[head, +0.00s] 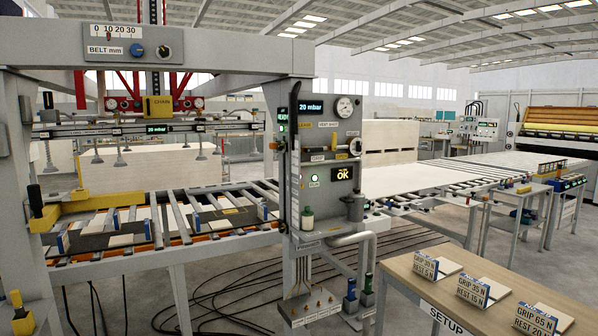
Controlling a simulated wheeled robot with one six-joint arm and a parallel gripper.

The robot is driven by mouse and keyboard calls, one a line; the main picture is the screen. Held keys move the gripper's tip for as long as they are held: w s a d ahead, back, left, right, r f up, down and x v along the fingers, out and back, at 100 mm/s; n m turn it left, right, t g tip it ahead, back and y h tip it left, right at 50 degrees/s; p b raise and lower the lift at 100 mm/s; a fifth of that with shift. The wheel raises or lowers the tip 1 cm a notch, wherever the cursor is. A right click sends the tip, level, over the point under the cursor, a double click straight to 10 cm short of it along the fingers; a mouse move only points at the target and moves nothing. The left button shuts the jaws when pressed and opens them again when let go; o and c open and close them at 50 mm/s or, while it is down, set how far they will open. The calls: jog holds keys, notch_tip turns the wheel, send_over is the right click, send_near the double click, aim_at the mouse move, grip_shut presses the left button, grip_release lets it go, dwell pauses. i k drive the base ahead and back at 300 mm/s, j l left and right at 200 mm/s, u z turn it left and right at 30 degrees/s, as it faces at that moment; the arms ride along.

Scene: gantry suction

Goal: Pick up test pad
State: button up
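My gripper is not in view. No pad is marked "test pad", so I cannot tell which one it is. On the roller bed (178,218) under the gantry lie flat light and dark pieces, among them a pale pad (127,240), with several small blue-edged stands around them. On the wooden SETUP table (425,283) at bottom right, flat whitish plates lie behind three tilted cards: a left card (424,268), a middle card (472,291) and a right card (534,318). The cards carry GRIP and REST values in newtons.
The gantry's grey post (296,160) and control panel (333,150) stand between the roller bed and the SETUP table. Suction cups hang above the bed. Cables (235,285) lie on the floor below. A long conveyor (430,178) carries a pale board toward the right.

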aim_at(540, 320)
jog(key=z, duration=1.75)
jog(key=i+j, duration=0.15)
jog(key=i, duration=0.5)
jog(key=i+j+u, duration=0.1)
jog(key=i, duration=0.5)
jog(key=i+j, duration=0.15)
jog(key=i, duration=0.5)
